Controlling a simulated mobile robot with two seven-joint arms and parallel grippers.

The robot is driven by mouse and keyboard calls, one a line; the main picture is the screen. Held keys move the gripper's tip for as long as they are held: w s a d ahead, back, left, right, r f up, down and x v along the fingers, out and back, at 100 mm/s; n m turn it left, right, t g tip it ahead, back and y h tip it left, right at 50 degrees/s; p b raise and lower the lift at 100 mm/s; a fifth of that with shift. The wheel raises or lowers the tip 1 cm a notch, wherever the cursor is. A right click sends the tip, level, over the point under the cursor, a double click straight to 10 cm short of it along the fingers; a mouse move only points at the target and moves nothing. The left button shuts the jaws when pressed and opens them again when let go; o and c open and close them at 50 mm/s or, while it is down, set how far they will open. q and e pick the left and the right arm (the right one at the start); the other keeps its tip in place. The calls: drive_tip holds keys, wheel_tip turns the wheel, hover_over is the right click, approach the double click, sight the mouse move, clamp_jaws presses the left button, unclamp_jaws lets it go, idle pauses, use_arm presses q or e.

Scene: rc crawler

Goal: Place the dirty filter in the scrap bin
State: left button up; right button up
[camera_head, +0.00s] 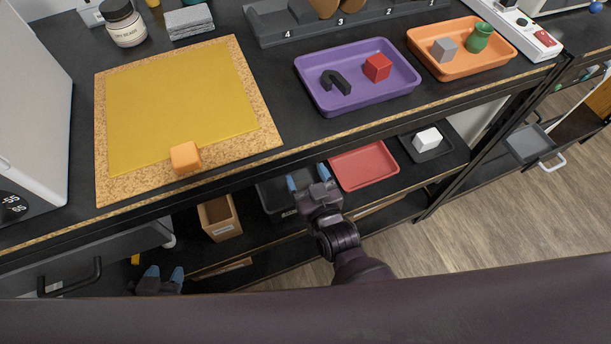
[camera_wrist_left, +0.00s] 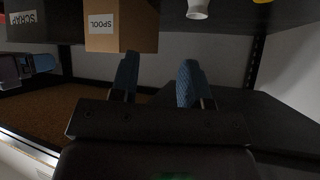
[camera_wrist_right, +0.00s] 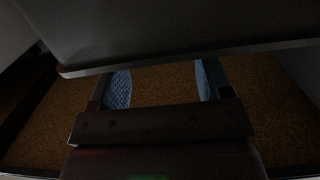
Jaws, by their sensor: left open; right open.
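The scrap bin (camera_wrist_left: 22,32) is dark, with an upside-down SCRAP label at the upper left of the left wrist view. A dark bin (camera_head: 272,198) on the lower shelf in the head view looks like the same one. My right gripper (camera_head: 307,177) is open beside that bin's right side, partly overlapping it in the picture. In the right wrist view its fingers (camera_wrist_right: 160,85) have only brown cork between them. My left gripper (camera_head: 163,274) is open and empty, low at the left. I cannot identify the dirty filter with certainty in any view.
The spool box (camera_wrist_left: 120,25) is brown and stands beside the scrap bin. A red tray (camera_head: 362,167) and a dark tray with a white cube (camera_head: 427,139) are to the right.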

drive_tip(key=p+v, duration=0.1)
drive_tip(key=v, duration=1)
idle(0.3)
